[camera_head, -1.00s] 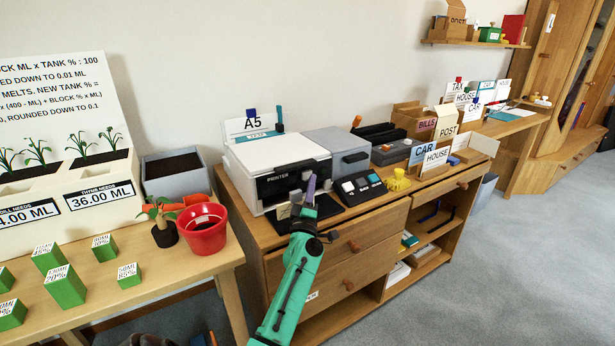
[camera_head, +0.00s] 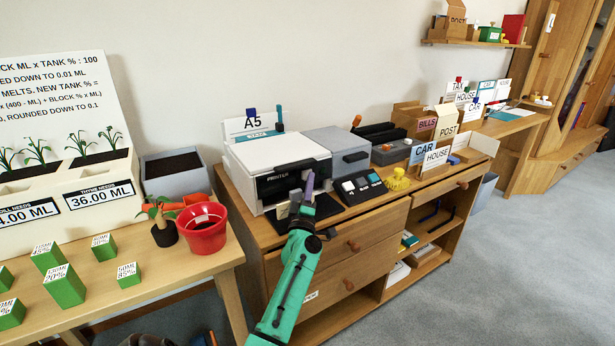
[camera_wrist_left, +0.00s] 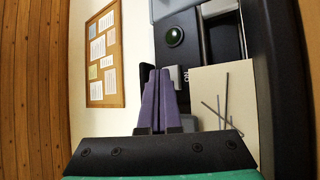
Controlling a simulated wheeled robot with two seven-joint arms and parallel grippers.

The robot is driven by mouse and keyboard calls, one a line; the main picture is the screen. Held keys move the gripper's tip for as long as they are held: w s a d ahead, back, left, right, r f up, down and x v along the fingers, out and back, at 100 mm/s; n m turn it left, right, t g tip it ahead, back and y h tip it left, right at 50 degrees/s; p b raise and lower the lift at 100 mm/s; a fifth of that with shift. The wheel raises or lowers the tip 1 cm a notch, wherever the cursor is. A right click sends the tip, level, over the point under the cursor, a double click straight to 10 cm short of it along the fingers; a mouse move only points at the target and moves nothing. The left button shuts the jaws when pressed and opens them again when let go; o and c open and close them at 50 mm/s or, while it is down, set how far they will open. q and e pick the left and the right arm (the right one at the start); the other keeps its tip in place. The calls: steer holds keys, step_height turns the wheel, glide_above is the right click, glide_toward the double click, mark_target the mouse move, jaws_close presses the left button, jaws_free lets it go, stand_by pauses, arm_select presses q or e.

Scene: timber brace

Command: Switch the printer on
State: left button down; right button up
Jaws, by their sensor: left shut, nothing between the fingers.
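The printer (camera_head: 278,158) has a white top and a black front marked PRINTER. It stands on the wooden cabinet. My left gripper (camera_head: 309,178) is in front of the printer's front face, its purple fingers pointing up and together with nothing between them. In the left wrist view the closed fingers (camera_wrist_left: 160,72) point at the printer's front. A round dark green button (camera_wrist_left: 174,36) in a metal ring shows beyond the fingertips, apart from them in the picture. A small white marking beside the fingers is partly hidden. Whether the fingertips touch the printer cannot be told. My right gripper is out of view.
A grey box (camera_head: 336,150) and a dark panel with buttons (camera_head: 361,188) stand right of the printer. A red pot (camera_head: 204,228) is on the table at left. A pale sheet with dark strokes (camera_wrist_left: 222,98) is beside the fingers. A cork board (camera_wrist_left: 103,55) hangs behind.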

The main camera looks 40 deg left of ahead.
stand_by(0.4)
arm_select(q)
steer(key=shift+w+a, duration=0.1)
steer(key=shift+a, duration=0.3)
stand_by(0.4)
steer(key=shift+s+d, duration=0.2)
steer(key=shift+d, duration=0.5)
steer(key=shift+d+p, duration=0.1)
steer(key=shift+p, duration=0.2)
